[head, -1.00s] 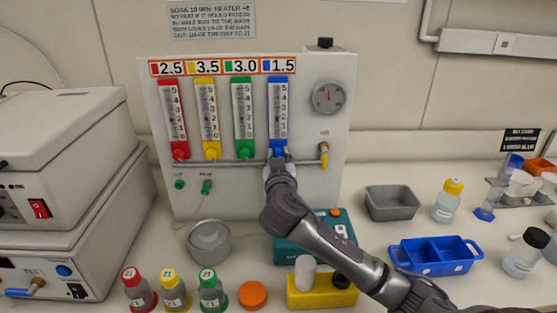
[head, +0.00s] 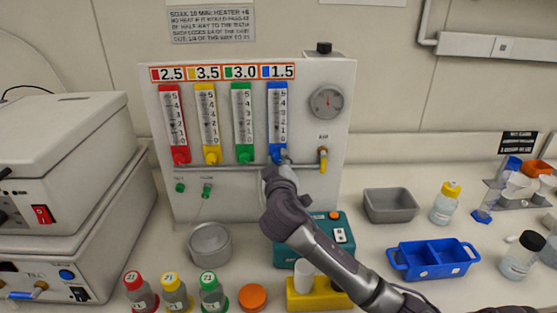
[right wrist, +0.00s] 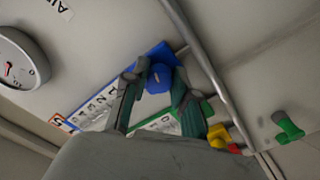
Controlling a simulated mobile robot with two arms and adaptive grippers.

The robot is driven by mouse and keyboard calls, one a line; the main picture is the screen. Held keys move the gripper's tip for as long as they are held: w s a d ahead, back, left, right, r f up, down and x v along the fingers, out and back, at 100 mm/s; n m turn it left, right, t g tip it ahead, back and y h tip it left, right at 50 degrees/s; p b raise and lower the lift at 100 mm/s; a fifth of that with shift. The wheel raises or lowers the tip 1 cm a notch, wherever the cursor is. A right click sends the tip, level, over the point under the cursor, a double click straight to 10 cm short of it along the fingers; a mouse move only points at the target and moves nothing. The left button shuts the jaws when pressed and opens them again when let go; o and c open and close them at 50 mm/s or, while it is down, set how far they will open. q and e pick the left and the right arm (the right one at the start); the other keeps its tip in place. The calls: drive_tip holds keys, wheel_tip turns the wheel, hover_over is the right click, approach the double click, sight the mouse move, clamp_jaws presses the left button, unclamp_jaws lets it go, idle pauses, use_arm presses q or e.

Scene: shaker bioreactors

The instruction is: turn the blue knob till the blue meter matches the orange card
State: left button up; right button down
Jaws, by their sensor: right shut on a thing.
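The blue meter (head: 277,112) is the rightmost of the upright meters on the white panel. Its float level is too small to read. The orange-edged card (head: 278,72) above it shows 1.5 beside a blue square. The blue knob (head: 276,154) is at the meter's foot, partly hidden by my right gripper (head: 278,166). In the right wrist view, the blue knob (right wrist: 160,78) sits between the two fingertips of my right gripper (right wrist: 158,82), which is shut on it. My left gripper is out of view.
Green (head: 245,155), yellow (head: 212,156) and red knobs (head: 180,156) stand close by on the left. A yellow-handled valve (head: 323,160) and a round gauge (head: 326,102) are to the right. A teal device (head: 288,252) and a yellow block (head: 315,298) lie under my arm.

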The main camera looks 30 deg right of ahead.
drive_tip(key=c, duration=0.9)
unclamp_jaws()
drive_tip(key=v, duration=1.2)
drive_tip(key=shift+f, duration=0.1)
